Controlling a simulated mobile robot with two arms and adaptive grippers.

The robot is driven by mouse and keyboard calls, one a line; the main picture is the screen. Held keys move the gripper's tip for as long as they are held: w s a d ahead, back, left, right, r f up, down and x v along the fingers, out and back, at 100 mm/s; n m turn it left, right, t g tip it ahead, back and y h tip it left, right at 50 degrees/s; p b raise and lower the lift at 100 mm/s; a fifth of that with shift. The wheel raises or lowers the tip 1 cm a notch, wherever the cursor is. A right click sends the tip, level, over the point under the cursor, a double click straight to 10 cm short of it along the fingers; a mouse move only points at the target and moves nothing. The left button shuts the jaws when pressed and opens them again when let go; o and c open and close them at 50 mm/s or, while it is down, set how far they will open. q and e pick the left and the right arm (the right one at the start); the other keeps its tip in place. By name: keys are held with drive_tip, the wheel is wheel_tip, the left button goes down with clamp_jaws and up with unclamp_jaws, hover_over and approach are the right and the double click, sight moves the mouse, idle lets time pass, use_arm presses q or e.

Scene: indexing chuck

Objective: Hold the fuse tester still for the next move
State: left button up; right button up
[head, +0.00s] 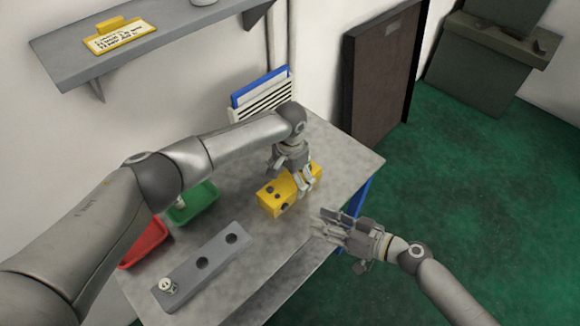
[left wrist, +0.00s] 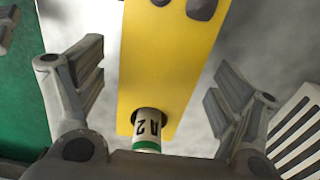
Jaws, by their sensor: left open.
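The fuse tester is a yellow box (head: 272,201) with dark round spots, lying on the grey table. My left gripper (head: 296,176) is over its far end. In the left wrist view, the yellow tester (left wrist: 165,65) lies between the two spread fingers of my left gripper (left wrist: 155,80), with a visible gap on each side. A white fuse (left wrist: 147,130) with a green band and dark marking sits at a round hole in the tester's end. My right gripper (head: 325,226) is open and empty, near the table's right edge, apart from the tester.
A grey block (head: 218,259) with dark holes holds a small white piece (head: 168,286) at its near end. A green bin (head: 203,205) and a red bin (head: 146,246) stand behind it, partly under my left arm. A striped rack (head: 265,100) stands at the back. The table's front right is clear.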

use_arm(q)
drive_tip(key=shift+f, duration=0.9)
drive_tip(key=shift+c, duration=0.3)
drive_tip(key=c, duration=1.2)
use_arm(e)
clamp_jaws()
idle(0.8)
